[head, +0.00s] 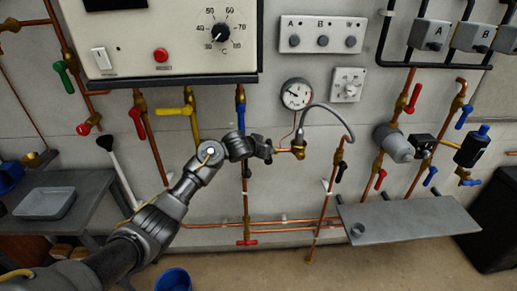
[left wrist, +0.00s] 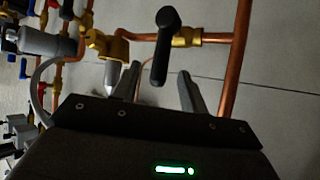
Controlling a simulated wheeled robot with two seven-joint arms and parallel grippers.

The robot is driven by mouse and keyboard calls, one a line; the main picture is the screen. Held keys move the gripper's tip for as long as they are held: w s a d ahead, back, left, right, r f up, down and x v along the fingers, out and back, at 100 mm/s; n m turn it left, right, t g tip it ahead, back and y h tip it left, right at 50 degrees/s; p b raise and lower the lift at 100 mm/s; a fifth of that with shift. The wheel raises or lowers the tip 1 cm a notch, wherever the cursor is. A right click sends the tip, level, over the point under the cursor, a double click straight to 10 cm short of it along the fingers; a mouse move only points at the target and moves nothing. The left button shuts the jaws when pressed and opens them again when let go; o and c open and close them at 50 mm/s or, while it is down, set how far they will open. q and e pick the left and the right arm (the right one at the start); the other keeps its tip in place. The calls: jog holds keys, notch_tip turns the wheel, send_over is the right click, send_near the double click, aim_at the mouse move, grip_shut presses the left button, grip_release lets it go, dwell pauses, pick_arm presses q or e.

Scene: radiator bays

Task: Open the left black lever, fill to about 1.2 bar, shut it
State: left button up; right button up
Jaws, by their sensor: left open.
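The left black lever (left wrist: 166,45) shows in the left wrist view on a brass valve (left wrist: 187,38) in a copper pipe. Its free end hangs between the fingers of my open left gripper (left wrist: 160,74), with no clear contact. In the head view my left gripper (head: 268,150) is at this valve, left of a brass fitting (head: 298,149), and hides the lever. A second black lever (head: 342,172) is on the pipe to the right, joined by a grey hose (head: 325,108). The round pressure gauge (head: 297,94) is above; its needle is too small to read. My right gripper is out of view.
A boiler (head: 165,40) hangs above, with a yellow lever (head: 174,111) and other coloured levers below it. A grey shelf (head: 410,230) juts out at lower right. A grey tray (head: 45,204) sits on a bench at left, and a blue bucket (head: 173,281) on the floor.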

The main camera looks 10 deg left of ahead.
pick_arm(q)
jog(key=shift+v, duration=2.3)
